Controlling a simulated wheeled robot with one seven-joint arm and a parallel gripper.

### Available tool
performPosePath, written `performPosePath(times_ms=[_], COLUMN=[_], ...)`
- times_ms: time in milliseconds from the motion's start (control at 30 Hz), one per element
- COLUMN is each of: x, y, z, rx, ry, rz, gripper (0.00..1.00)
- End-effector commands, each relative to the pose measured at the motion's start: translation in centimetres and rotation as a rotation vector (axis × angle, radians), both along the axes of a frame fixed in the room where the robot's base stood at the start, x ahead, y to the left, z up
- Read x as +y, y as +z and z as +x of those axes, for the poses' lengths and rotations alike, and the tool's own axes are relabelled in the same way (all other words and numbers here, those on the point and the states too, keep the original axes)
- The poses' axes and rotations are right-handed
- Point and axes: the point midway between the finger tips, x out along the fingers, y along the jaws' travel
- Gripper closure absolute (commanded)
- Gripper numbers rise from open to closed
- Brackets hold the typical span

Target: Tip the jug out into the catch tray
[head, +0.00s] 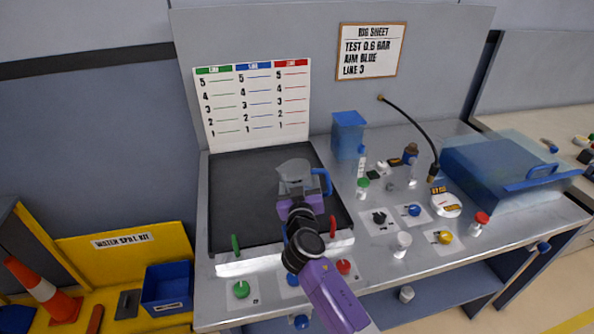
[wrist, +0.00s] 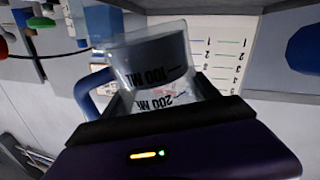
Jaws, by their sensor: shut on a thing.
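The jug (head: 294,171) is clear with a blue handle on its right in the head view. In the wrist view the jug (wrist: 155,65) shows 100 ML and 200 ML marks, and its blue handle is at the left. My gripper (head: 298,200) is shut on the jug and holds it over a wide black tray (head: 238,180), which looks like the catch tray. The jug looks tilted, but I cannot tell how far. No stream is visible, and I cannot tell whether liquid is inside. My gripper hides part of the jug and tray.
A level chart (head: 252,103) stands behind the tray. To the right are a blue container (head: 348,134), several small bottles, a black hose (head: 412,120) and a translucent blue box (head: 505,165). Coloured knobs line the front edge. A yellow spill-kit station (head: 120,255) stands at lower left.

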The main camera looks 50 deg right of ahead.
Motion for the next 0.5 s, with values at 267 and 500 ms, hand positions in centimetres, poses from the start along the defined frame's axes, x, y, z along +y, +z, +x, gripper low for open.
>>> performPosePath(times_ms=[267,500], x=[-0.1,-0.1], y=[-0.5,-0.7], z=[-0.1,0.0], rx=[0.030,0.019], ry=[0.000,-0.003], rz=[-0.025,-0.021], gripper=[0.83,0.83])
